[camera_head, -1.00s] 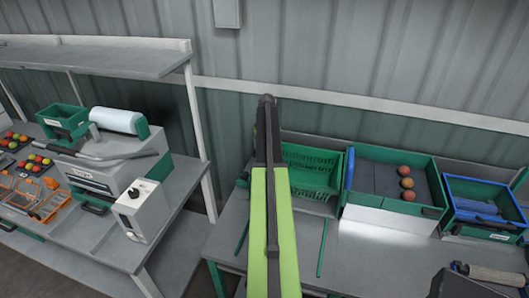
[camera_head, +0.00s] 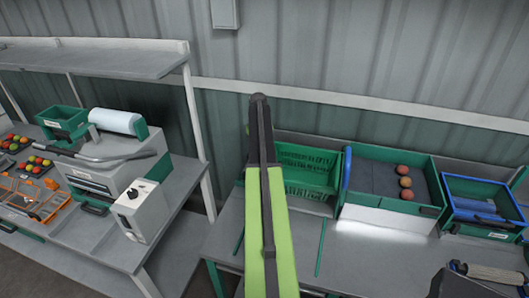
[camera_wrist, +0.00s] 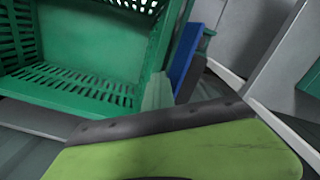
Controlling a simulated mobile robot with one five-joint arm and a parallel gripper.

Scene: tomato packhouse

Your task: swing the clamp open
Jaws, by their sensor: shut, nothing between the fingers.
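A blue upright bar (camera_head: 347,168) stands at the left edge of the green tray with the tomatoes; it may be the clamp, but I cannot be sure. In the wrist view a blue part (camera_wrist: 186,62) rises beside the right side of the green crate. My gripper (camera_wrist: 157,91) shows there as a pale green tip, shut and empty, close in front and to the left of the blue part. I cannot tell whether they touch. In the head view my arm hides the gripper.
A green slotted crate (camera_head: 308,160) stands left of the green tray (camera_head: 390,212), which holds three tomatoes (camera_head: 404,182). A blue-rimmed bin (camera_head: 482,187) is at right. A sealing machine (camera_head: 110,172) with a grey lever (camera_head: 105,157) stands on the left bench. The wall is close behind.

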